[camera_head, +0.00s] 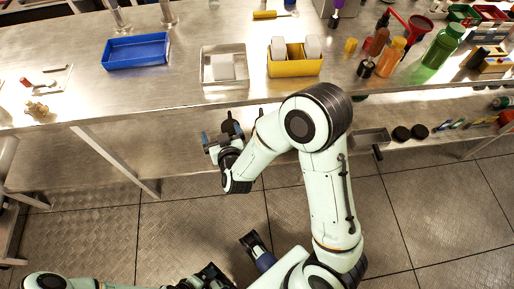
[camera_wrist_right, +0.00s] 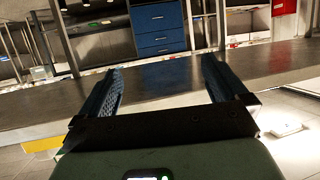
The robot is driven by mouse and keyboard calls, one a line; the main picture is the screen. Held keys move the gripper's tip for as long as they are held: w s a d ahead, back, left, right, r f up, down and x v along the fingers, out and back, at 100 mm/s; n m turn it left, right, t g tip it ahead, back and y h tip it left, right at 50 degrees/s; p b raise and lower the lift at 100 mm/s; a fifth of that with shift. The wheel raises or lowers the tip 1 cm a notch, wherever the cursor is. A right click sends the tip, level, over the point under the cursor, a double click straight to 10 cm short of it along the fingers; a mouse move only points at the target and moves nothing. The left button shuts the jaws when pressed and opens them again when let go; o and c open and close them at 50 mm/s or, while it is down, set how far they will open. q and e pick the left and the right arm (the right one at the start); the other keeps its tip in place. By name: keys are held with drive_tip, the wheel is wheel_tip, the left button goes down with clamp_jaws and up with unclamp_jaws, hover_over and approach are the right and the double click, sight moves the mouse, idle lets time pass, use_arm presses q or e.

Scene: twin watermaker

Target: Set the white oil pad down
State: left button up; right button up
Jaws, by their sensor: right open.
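A white oil pad (camera_head: 223,67) lies in a shallow metal tray (camera_head: 206,79) on the bench. Two more white pads (camera_head: 279,48) stand in a yellow bin (camera_head: 294,68) just right of the tray. My right gripper (camera_head: 219,135) is open, with nothing seen between its blue fingers; it is in front of the bench edge, below the tray in the picture. The open fingers also show in the right wrist view (camera_wrist_right: 160,84). Dark parts at the bottom of the head view may include my left gripper, but its jaws cannot be made out.
A blue bin (camera_head: 137,53) stands left of the tray. Bottles, including a green one (camera_head: 441,48), and a red funnel (camera_head: 419,25) crowd the right of the bench. Bare bench lies between the blue bin and metal tray.

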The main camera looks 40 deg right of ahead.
drive_tip(key=s+a+f+g+y, duration=0.1)
drive_tip(key=s+f+g+y, duration=0.2)
drive_tip(key=f, duration=0.6)
drive_tip(key=s+a+f+g+y, duration=0.1)
drive_tip(key=s+f+g, duration=0.1)
drive_tip(key=s+f, duration=0.45)
drive_tip(key=s+a+f+g+y, duration=0.2)
drive_tip(key=s+f, duration=0.4)
drive_tip(key=s, duration=0.4)
drive_tip(key=s+a+f+g+y, duration=0.2)
drive_tip(key=s+a+f+g, duration=0.2)
drive_tip(key=s, duration=0.6)
wheel_tip(320, 180, down, 3)
drive_tip(key=g, duration=0.2)
drive_tip(key=shift+g+y, duration=0.3)
drive_tip(key=shift+g, duration=0.1)
drive_tip(key=shift+w, duration=0.1)
